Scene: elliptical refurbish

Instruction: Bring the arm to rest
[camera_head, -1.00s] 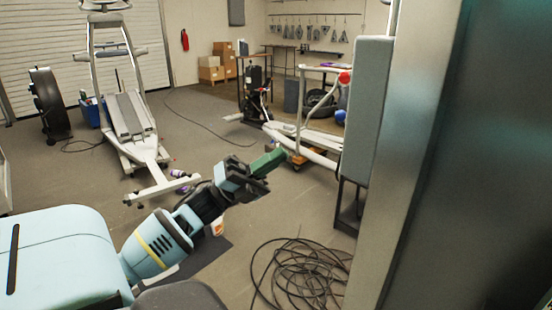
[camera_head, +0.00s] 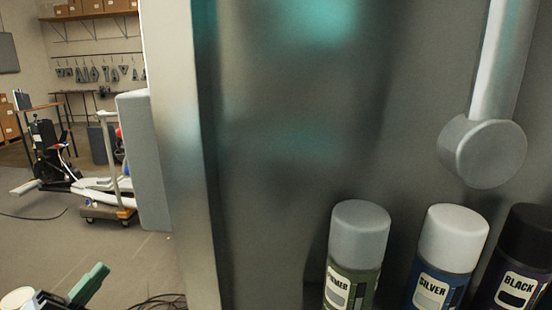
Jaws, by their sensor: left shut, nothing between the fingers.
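My left gripper (camera_head: 88,285) shows at the bottom left, dark with green fingertips. It is shut with nothing between the fingers, and it points up and to the right. It is apart from everything around it, over the floor. Most of my left arm is cut off by the lower edge of the view. My right gripper is not in view.
A large grey metal panel (camera_head: 270,150) stands close on the right. Before it are spray cans labelled primer (camera_head: 352,285), silver (camera_head: 440,285) and black (camera_head: 517,285). A white exercise machine (camera_head: 100,190) and coiled cable (camera_head: 160,302) are on the left, with bare floor (camera_head: 60,240) between.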

